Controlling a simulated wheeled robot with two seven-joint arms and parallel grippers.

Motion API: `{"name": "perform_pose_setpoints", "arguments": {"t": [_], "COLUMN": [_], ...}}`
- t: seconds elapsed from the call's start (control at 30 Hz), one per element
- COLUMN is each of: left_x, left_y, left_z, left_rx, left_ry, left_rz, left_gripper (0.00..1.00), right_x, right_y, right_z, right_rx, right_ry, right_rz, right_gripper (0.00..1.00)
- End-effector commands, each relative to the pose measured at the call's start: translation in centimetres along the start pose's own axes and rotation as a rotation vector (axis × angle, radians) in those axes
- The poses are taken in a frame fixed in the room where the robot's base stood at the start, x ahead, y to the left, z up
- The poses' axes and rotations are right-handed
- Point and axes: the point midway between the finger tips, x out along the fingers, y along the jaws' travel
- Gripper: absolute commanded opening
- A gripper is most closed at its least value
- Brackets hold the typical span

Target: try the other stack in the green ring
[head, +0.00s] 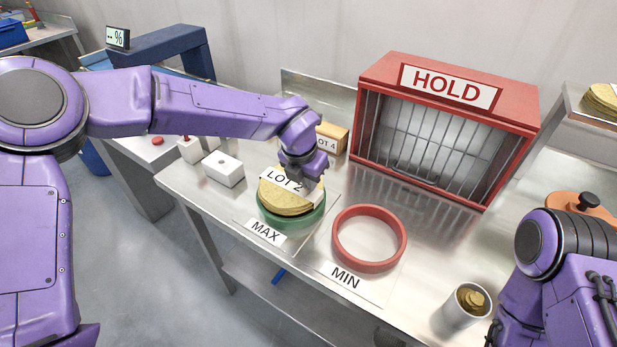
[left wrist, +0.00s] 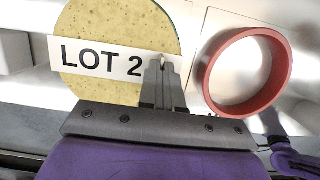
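The LOT 2 stack (head: 287,200) of round yellow chips, with a white paper band, sits in the green ring (head: 292,219) beside the MAX label. My left gripper (head: 303,178) is down at the right end of the band. In the left wrist view the stack (left wrist: 110,25) lies beyond the left fingers (left wrist: 162,70), which are close together with a pale sliver between their tips. Another tan stack (head: 335,131), its label partly hidden and reading "OT 4", stands behind my left gripper. The red ring (head: 337,240) by the MIN label is empty. My right gripper is out of view.
A red HOLD cage (head: 528,118) with a barred front stands at the back of the steel table. A metal cup (head: 458,312) with chips inside is at the front right. A white block (head: 223,170) lies left of the green ring.

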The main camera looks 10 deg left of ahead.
Motion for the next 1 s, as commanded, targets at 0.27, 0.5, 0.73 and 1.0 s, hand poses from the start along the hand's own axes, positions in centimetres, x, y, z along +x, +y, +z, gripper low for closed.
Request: {"name": "perform_pose_setpoints", "arguments": {"t": [0.27,0.5,0.73,1.0], "left_x": [0.29,0.3,0.28,0.37], "left_y": [0.08,0.08,0.11,0.1], "left_z": [-0.1,-0.1,0.1,0.13], "left_rx": [-0.001,-0.001,-0.002,-0.002], "left_ry": [-0.002,-0.002,-0.001,-0.002], "left_rz": [0.001,0.001,0.001,0.001], "left_gripper": [0.0,0.0,0.0,0.0], "right_x": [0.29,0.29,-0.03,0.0], "right_y": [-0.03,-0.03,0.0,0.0], "right_z": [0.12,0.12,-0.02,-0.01], "right_rx": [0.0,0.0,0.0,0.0], "right_ry": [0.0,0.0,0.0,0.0], "right_rz": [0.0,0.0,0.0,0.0], "right_gripper": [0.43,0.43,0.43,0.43]}}
